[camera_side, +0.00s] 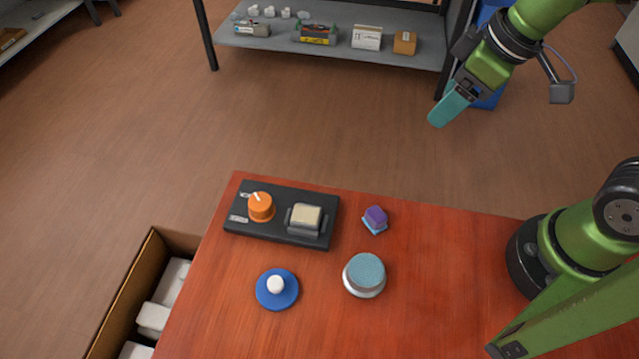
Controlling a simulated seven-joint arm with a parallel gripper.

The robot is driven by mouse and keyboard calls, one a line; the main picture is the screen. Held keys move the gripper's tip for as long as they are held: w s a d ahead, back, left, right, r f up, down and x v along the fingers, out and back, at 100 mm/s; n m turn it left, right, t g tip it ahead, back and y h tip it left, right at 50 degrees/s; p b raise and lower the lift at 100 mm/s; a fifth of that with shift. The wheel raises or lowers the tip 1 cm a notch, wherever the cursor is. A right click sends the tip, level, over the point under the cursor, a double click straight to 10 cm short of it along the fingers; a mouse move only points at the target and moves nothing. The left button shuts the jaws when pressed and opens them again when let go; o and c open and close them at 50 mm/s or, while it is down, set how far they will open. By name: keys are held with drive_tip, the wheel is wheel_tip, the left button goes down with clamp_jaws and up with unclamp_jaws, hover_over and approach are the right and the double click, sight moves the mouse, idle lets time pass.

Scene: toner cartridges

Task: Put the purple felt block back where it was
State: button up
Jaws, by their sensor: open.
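The purple felt block (376,215) sits on a small light-blue base (374,228) on the red-brown table, right of the black panel. My gripper (446,108) is high at the upper right, well above and apart from the block. Its teal fingers point down and left. It holds nothing that I can see, though the gap between the fingers is hard to make out from this side.
The black panel (270,236) carries an orange knob (261,207) and a beige block (307,215). A blue disc with a white knob (277,290) and a round grey-blue-topped container (365,274) stand in front. A box (125,298) stands left of the table (440,310).

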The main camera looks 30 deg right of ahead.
drive_tip(key=s+d+r+m+t, duration=0.2)
drive_tip(key=d+m, duration=0.4)
drive_tip(key=m, duration=0.3)
drive_tip(key=shift+r+t+y, duration=0.3)
drive_tip(key=shift+r+t, duration=0.4)
drive_tip(key=shift+r, duration=0.35)
